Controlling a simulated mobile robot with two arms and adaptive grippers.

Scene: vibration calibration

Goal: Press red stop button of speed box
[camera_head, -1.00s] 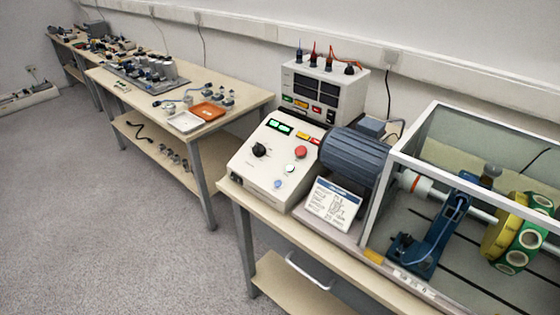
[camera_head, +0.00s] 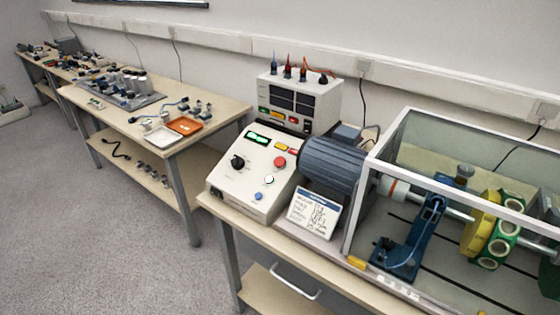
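The speed box (camera_head: 236,200) is a cream box with a sloped front panel, standing at the left end of the near bench. Its red stop button (camera_head: 280,162) is round and sits at the upper right of the panel. A white button (camera_head: 269,180), a blue button (camera_head: 258,196) and a black knob (camera_head: 238,161) are on the same panel. A green lit display (camera_head: 257,138) is near its top edge. Neither of my grippers shows in the head view, and nothing covers the red button.
A meter box (camera_head: 299,98) with cables stands behind the speed box. A blue motor (camera_head: 331,162) and a framed clear enclosure (camera_head: 375,160) stand to the right. A label card (camera_head: 314,212) leans in front of the motor. Floor (camera_head: 120,250) is clear at left.

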